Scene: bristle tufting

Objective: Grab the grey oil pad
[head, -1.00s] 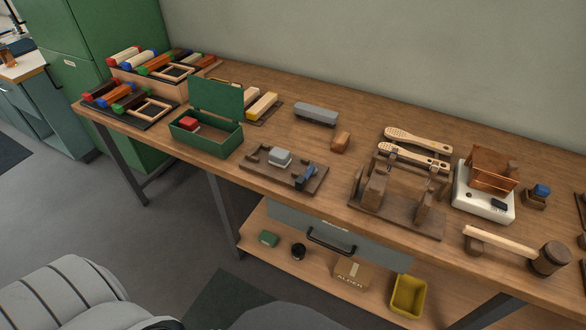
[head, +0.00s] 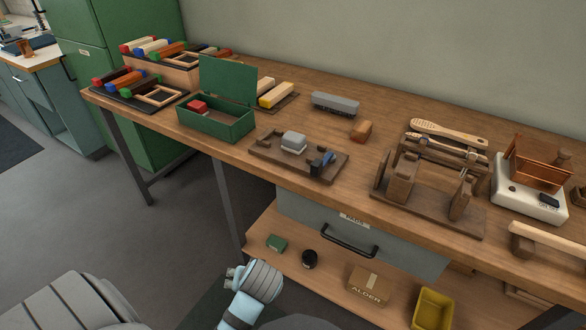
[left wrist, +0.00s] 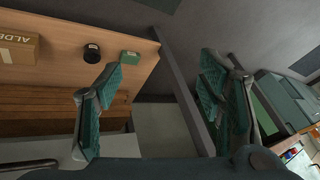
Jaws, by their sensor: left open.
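A small grey pad (head: 293,142) with a paler lower edge sits on a dark wooden tray (head: 262,155) at the middle of the bench. It fits the grey oil pad. A longer grey block (head: 335,103) lies farther back and to the right. My left gripper (head: 234,273) is low in front of the bench, below the tabletop and well apart from the pad. In the left wrist view its two teal-padded fingers (left wrist: 165,95) are spread and empty. The pad is not visible in that view. My right gripper is not in view.
A green open-lidded box (head: 225,122) stands left of the tray. A wooden fixture (head: 430,215) stands to the right. The drawer (head: 380,245) and lower shelf (head: 325,285) are beneath the tabletop, with a green block (head: 277,243) and cardboard box (head: 367,286) on the shelf.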

